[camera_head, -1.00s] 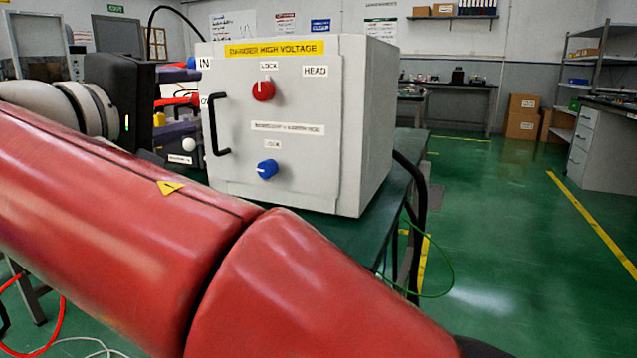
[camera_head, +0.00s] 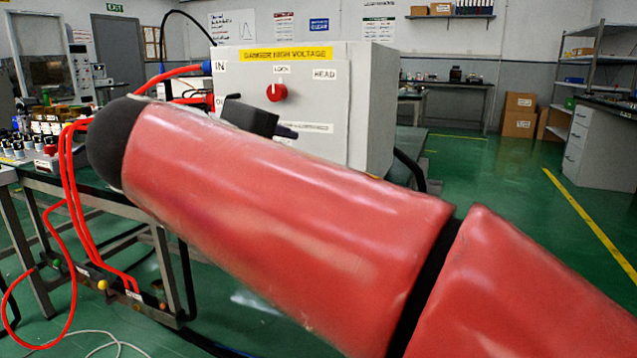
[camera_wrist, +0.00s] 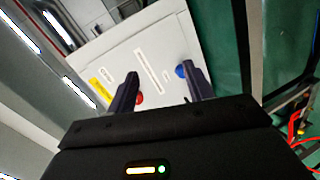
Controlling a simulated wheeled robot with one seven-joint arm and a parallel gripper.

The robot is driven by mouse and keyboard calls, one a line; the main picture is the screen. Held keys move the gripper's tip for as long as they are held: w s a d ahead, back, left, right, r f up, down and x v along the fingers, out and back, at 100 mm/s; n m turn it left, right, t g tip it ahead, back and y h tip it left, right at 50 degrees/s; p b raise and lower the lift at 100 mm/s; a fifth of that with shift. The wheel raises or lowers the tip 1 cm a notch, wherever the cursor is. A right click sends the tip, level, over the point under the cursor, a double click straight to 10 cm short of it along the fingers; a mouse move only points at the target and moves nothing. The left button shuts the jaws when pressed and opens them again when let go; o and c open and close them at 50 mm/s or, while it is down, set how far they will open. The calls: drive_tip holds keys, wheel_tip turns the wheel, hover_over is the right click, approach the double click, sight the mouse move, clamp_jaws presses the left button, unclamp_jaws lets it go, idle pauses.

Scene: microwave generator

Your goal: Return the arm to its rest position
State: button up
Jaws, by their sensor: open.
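My red arm (camera_head: 280,215) crosses the head view in front of the light grey high-voltage cabinet (camera_head: 350,95). My gripper (camera_head: 285,132) shows only in part, as a dark shape above the arm and in front of the cabinet. In the wrist view my gripper (camera_wrist: 160,76) is open, with its two dark fingers apart and nothing between them. The cabinet front (camera_wrist: 120,52) appears tilted beyond the fingers, with the red knob (camera_wrist: 139,98) and the blue knob (camera_wrist: 181,71) partly behind them. The red knob (camera_head: 277,92) is clear in the head view; the blue knob is hidden there.
A table with bottles (camera_head: 35,140) and red hoses (camera_head: 68,165) stands at the left. Cables lie on the floor below it. A drawer unit (camera_head: 597,150) stands at the right. The green floor (camera_head: 490,180) between cabinet and drawers is clear.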

drive_tip(key=s+d+f+m+g+y+p, duration=0.1)
drive_tip(key=s+d+f+m+g, duration=0.15)
drive_tip(key=d+f, duration=0.5)
drive_tip(key=s+d+f+m+g+y+p, duration=0.1)
drive_tip(key=s+d+f+g, duration=0.2)
drive_tip(key=d+f, duration=0.45)
drive_tip(key=s+d+f+m+g+y+p, duration=0.1)
drive_tip(key=s+d+f+m+y, duration=0.3)
drive_tip(key=s+f, duration=0.7)
drive_tip(key=d+f+m+g, duration=0.1)
drive_tip(key=d+m, duration=0.1)
drive_tip(key=m, duration=0.1)
drive_tip(key=shift+s, duration=0.2)
drive_tip(key=shift+d, duration=0.1)
drive_tip(key=shift+c, duration=0.2)
